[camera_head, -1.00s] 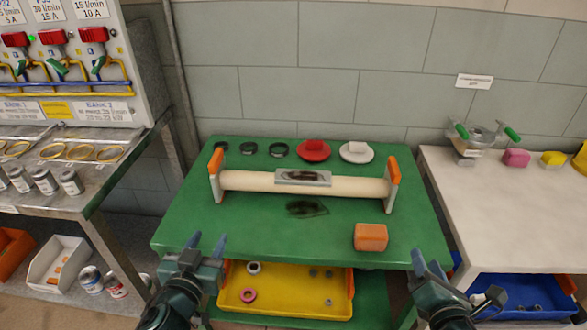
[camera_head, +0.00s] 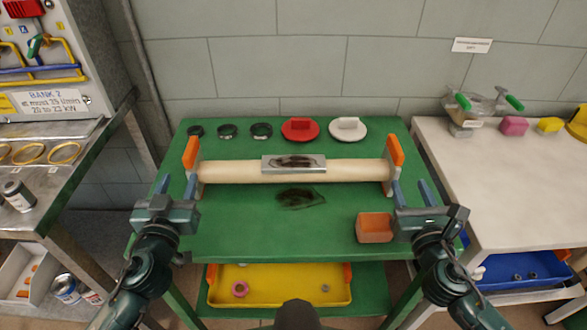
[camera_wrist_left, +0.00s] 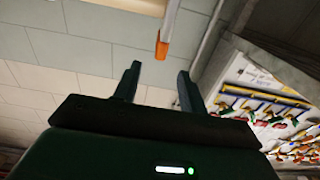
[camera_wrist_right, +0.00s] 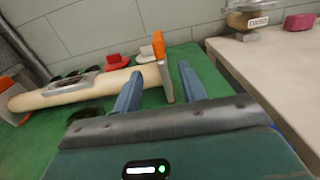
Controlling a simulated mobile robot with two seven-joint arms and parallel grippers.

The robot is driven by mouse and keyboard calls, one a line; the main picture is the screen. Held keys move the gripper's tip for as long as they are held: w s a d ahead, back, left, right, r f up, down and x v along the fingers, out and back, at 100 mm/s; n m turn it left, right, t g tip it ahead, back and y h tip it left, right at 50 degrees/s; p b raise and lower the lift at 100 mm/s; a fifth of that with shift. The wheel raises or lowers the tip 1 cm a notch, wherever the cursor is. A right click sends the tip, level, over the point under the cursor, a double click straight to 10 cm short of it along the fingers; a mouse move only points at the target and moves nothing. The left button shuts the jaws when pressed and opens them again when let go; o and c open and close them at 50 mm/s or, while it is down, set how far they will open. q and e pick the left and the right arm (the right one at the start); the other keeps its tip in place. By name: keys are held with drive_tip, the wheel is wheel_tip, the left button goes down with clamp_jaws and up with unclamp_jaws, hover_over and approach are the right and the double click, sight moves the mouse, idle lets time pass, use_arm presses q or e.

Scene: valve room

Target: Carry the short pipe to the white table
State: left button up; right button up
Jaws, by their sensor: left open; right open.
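The short pipe (camera_head: 225,172) is cream and lies across the green table (camera_head: 250,230). It has an upright orange-topped end piece at the left (camera_head: 190,152) and right (camera_head: 395,150), and a grey plate with a dark smear on its middle. My left gripper (camera_head: 176,184) is open and empty just in front of the left end piece; that orange top shows beyond its fingers in the left wrist view (camera_wrist_left: 162,47). My right gripper (camera_head: 411,188) is open at the right end piece, which appears between its fingers in the right wrist view (camera_wrist_right: 163,68); contact is unclear. The white table (camera_head: 500,190) stands at the right.
Black rings, a red lid (camera_head: 300,129) and a white lid (camera_head: 348,129) stand behind the pipe. A dark stain (camera_head: 300,198) and an orange block (camera_head: 375,228) lie in front. The white table's front is clear; a clamp-like device (camera_head: 470,110) and coloured blocks stand at its back.

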sight(195, 137)
use_arm(q)
drive_tip(key=w, duration=1.2)
drive_tip(key=shift+w+a, duration=0.1)
drive_tip(key=shift+a, duration=0.1)
use_arm(e)
drive_tip(key=w, duration=1.2)
drive_tip(key=shift+w+a, duration=0.1)
drive_tip(key=shift+a, duration=0.1)
use_arm(q)
drive_tip(key=shift+c, duration=0.5)
use_arm(e)
drive_tip(key=shift+c, duration=0.5)
use_arm(q)
clamp_jaws()
use_arm(e)
clamp_jaws()
